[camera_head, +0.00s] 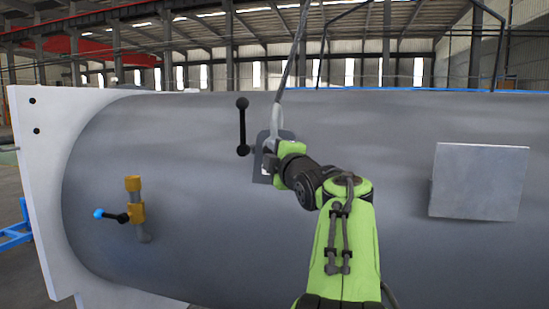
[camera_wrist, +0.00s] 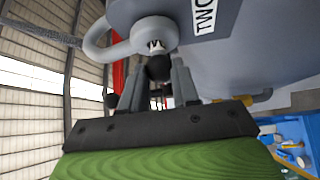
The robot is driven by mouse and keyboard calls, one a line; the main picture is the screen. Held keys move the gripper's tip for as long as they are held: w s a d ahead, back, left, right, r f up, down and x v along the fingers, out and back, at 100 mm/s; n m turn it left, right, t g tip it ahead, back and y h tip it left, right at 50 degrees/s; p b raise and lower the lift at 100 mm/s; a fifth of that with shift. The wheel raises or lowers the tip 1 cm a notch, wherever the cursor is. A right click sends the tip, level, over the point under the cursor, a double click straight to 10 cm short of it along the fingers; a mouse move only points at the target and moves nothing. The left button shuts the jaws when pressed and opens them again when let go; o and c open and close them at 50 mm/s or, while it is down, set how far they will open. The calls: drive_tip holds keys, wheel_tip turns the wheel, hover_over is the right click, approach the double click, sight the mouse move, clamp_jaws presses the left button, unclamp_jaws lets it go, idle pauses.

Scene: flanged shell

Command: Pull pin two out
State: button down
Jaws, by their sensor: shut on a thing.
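My gripper (camera_wrist: 158,76) is closed around a black knob (camera_wrist: 157,66) in the wrist view. The knob sits at the grey shackle (camera_wrist: 130,36), just under its round eye. A white label reading TWO (camera_wrist: 204,15) is on the grey surface to the right of it. In the head view my gripper (camera_head: 272,148) is at the lug plate (camera_head: 262,160) on the shell, where the shackle (camera_head: 276,117) hangs on a sling. My gripper hides most of the knob and the pin there. How far the pin sits in the lug cannot be told.
The grey shell (camera_head: 180,200) fills the middle, with a white flange (camera_head: 38,180) at left. A black bar with ball ends (camera_head: 243,127) is close left of the lug. A yellow fitting (camera_head: 134,200) with a blue knob is further left. A grey plate (camera_head: 478,182) juts out at right.

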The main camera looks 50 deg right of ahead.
drive_tip(key=s+a+b, duration=0.4)
drive_tip(key=a+b, duration=0.2)
drive_tip(key=a, duration=0.2)
drive_tip(key=shift+s, duration=0.15)
idle(0.8)
